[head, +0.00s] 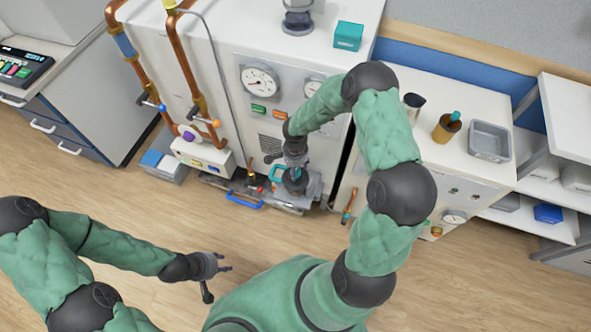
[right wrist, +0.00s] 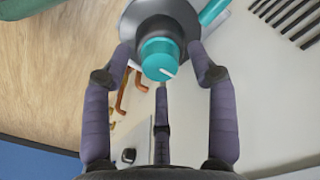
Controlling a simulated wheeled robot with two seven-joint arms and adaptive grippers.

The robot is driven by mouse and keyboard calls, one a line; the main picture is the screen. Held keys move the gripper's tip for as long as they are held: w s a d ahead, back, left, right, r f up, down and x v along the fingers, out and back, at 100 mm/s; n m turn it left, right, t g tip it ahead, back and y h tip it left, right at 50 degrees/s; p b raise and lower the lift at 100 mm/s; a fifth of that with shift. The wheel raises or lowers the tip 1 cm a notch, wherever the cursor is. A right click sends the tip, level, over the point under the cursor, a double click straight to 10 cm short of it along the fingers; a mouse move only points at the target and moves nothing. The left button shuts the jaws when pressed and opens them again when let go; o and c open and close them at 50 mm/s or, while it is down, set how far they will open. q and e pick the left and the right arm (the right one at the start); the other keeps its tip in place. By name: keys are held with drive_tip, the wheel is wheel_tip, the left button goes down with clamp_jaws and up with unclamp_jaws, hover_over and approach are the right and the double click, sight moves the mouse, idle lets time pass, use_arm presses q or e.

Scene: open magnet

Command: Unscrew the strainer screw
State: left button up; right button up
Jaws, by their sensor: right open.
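The strainer screw shows in the right wrist view as a teal round cap (right wrist: 160,58) with a white mark, on a dark grey round body (right wrist: 158,18). My right gripper (right wrist: 160,66) is open, its three fingers spread around the cap with gaps visible beside it. In the head view my right gripper (head: 295,162) points down over the strainer at the foot of the white machine, and the arm and fingers partly hide the cap. My left gripper (head: 217,267) is open and empty over the wooden floor, well away from the machine.
A teal handle (right wrist: 213,11) lies close beside the strainer body. A blue-handled part (head: 244,201) and pipework sit low to its left. The machine's front has gauges (head: 260,80) and a vent. A white cabinet (head: 470,165) stands to the right. The floor in front is clear.

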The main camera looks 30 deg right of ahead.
drive_tip(key=shift+f, duration=0.3)
drive_tip(key=c, duration=1.2)
